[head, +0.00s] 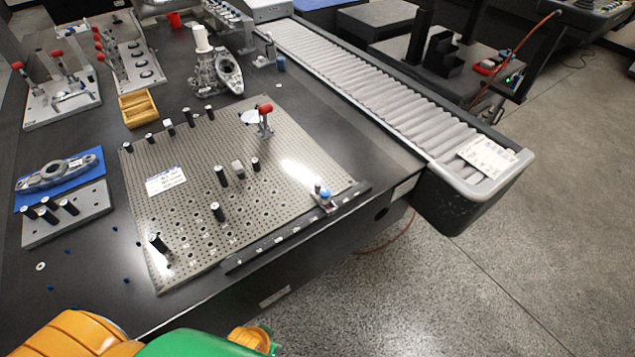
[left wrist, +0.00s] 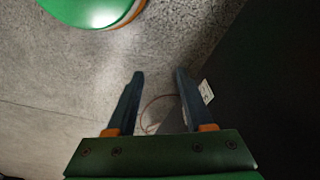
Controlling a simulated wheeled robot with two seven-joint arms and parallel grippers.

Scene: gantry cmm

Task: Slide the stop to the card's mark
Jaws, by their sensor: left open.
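The stop (head: 324,197), a small metal block with a blue knob, sits near the right end of a dark rail (head: 272,247). The rail runs along the front edge of a perforated metal plate (head: 200,217). A white card (head: 166,181) with printed lines lies on the plate's left part; its text is too small to read. My left gripper (left wrist: 159,74) is open and empty in the left wrist view, over the floor beside a dark vertical surface. Its fingers are not visible in the head view. My right gripper is in neither view.
Several black pins and a red-knobbed clamp (head: 265,120) stand on the plate. A yellow tray (head: 137,108) and a metal casting (head: 215,73) are behind it. A roller conveyor (head: 370,85) with a paper (head: 489,156) lies to the right. Open floor is in front.

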